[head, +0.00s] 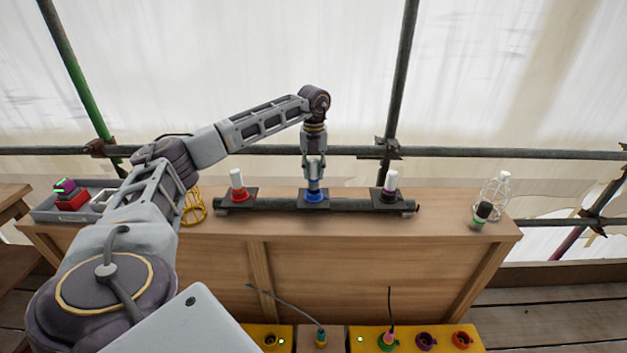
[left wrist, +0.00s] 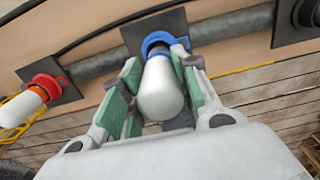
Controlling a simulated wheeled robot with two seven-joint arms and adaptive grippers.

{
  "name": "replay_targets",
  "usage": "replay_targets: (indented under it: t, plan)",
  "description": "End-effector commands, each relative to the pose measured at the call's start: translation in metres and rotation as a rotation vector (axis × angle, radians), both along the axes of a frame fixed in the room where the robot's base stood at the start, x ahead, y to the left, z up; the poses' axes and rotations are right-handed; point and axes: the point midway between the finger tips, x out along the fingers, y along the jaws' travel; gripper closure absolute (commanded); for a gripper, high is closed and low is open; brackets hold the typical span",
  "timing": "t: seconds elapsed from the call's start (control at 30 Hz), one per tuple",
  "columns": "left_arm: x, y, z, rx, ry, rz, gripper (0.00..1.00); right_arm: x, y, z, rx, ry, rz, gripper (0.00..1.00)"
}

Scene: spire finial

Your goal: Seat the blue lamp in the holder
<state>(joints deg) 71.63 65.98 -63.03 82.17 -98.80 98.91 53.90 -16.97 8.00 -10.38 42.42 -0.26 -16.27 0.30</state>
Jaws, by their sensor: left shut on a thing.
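The blue lamp, with a white rounded top (left wrist: 160,92), is between the green-padded fingers of my left gripper (left wrist: 158,100), which is shut on it. Its lower end meets the blue ring of the middle holder (left wrist: 157,40) on a dark square plate. In the head view my left gripper (head: 314,172) points straight down over that blue holder (head: 314,197) on the dark rail. The fingers largely hide the lamp there. I cannot tell how deep its lower end sits in the ring. My right gripper is not in view.
A white-topped lamp stands in the red holder (head: 239,195) to the left; another (head: 390,180) stands in the right holder. A yellow wire cage (head: 194,206) and grey tray (head: 45,214) lie farther left. A white cage (head: 494,194) and dark lamp (head: 482,214) are at right.

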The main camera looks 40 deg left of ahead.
Motion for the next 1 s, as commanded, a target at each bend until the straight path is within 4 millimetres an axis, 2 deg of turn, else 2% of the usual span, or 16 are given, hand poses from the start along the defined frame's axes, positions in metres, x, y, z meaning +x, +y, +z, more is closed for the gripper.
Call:
replay_targets:
  t: [0.33,0.83,0.87,1.0]
  plan:
    - [-0.001,0.0,-0.039,0.0,0.003,0.001,0.95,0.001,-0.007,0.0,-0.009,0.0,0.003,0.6]
    - [0.0,0.0,-0.044,0.0,0.001,0.0,0.95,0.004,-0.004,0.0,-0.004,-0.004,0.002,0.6]
    - [0.0,0.0,-0.044,0.001,0.001,0.0,0.67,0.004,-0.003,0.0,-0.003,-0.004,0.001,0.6]
    - [0.0,0.0,-0.044,0.0,0.001,0.0,0.49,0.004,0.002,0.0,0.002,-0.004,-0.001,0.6]
